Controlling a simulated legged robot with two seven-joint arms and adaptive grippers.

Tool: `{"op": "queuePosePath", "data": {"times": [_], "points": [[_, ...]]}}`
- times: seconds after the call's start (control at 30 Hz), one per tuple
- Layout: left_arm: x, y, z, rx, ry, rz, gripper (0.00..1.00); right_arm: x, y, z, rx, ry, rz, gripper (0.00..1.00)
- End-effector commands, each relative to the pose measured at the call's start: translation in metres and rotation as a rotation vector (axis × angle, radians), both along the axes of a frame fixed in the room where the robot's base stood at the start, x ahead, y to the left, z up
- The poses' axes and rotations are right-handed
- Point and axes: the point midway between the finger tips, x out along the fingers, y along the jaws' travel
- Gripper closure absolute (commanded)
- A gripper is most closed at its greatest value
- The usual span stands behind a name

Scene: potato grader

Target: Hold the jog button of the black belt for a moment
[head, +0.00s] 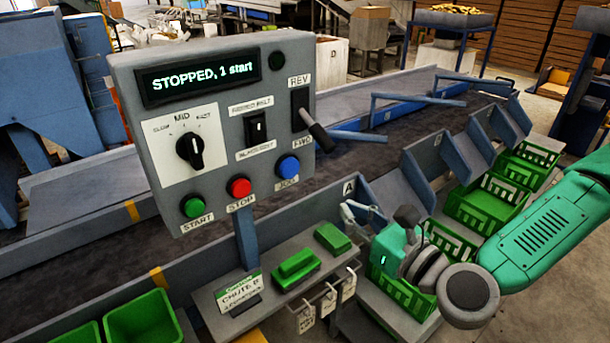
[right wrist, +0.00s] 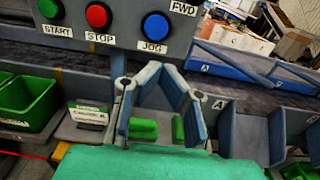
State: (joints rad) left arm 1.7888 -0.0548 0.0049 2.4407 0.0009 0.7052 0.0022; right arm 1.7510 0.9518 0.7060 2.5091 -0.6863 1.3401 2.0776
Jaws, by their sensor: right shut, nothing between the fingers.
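The grey control box (head: 225,130) fills the upper left of the head view; its display (head: 200,80) reads "STOPPED, 1 start". The blue JOG button (head: 288,166) sits at its lower right, beside the red STOP button (head: 239,187) and green START button (head: 194,207). A black rocker switch (head: 256,128) between two belt labels sits above; I cannot tell its setting. My right gripper (head: 362,210) is shut and empty, below and right of JOG, apart from it. In the right wrist view the fingertips (right wrist: 158,70) show below the JOG button (right wrist: 155,27). My left gripper is out of view.
A black lever (head: 315,130) sticks out right of the box, between REV and FWD. Below are a shelf with green blocks (head: 297,265) and hanging tags (head: 328,303). Green crates (head: 487,207) stand at the right. The dark belt (head: 350,150) runs behind the box.

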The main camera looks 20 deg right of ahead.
Motion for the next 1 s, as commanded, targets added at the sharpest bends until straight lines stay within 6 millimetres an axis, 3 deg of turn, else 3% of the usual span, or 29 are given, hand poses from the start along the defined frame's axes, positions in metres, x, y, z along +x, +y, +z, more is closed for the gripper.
{"op": "queuePosePath", "data": {"times": [0.17, 0.73, 0.8, 1.0], "points": [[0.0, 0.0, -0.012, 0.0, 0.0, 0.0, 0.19, 0.006, 0.005, -0.002, -0.004, -0.004, 0.001, 1.0], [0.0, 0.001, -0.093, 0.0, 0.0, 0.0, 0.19, 0.048, 0.018, -0.005, -0.001, -0.005, 0.002, 1.0], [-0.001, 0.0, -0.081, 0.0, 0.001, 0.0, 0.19, 0.065, 0.025, 0.001, -0.005, 0.0, 0.003, 1.0], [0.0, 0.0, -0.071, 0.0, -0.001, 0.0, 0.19, 0.103, 0.04, 0.002, -0.005, 0.0, 0.003, 1.0]]}}
